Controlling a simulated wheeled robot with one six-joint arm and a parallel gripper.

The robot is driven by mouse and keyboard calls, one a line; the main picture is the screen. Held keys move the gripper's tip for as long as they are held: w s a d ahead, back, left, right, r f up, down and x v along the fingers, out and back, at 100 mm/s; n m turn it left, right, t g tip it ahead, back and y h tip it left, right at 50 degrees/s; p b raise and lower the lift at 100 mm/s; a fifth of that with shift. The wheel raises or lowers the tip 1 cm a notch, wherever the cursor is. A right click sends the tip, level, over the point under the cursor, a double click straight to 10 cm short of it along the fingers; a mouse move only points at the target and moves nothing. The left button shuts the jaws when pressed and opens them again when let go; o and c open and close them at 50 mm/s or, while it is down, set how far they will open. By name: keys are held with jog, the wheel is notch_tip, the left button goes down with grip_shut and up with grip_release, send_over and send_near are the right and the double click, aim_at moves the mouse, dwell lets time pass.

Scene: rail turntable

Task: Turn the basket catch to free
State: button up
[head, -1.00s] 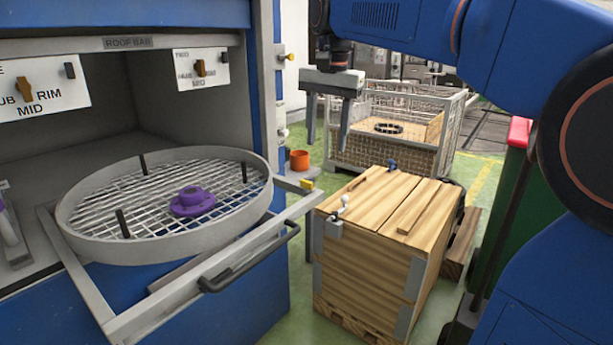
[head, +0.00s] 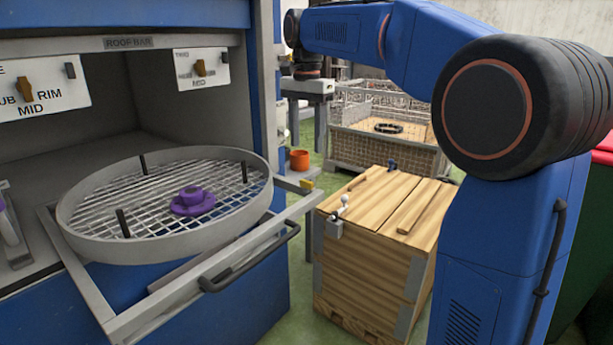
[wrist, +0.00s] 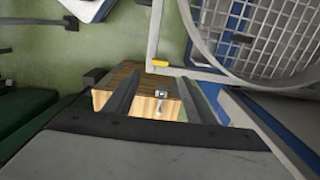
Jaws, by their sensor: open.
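The round grey mesh basket (head: 85,222) rests on a pulled-out frame in front of the blue machine; it also shows at the upper right of the wrist view (wrist: 225,42). A purple hub-shaped part (head: 192,201) sits on its mesh. A small yellow piece (head: 306,185) is at the frame's right corner, and shows beyond my fingers in the wrist view (wrist: 160,63); I cannot tell for certain that it is the catch. My gripper (head: 307,138) is open and empty, pointing down behind the frame corner, apart from it. Its two fingers (wrist: 159,78) show in the wrist view.
A wooden crate (head: 375,230) with a small metal clamp (head: 336,228) stands right of the frame. A black handle (head: 250,260) runs along the frame's front. An orange cup (head: 299,160) and a wire cage (head: 390,158) are behind. Green floor shows between machine and crate.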

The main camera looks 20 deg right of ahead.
aim_at(307, 181)
notch_tip(307, 181, down, 11)
jog(key=shift+r, duration=0.15)
jog(key=shift+c, duration=0.6)
jog(key=c, duration=0.9)
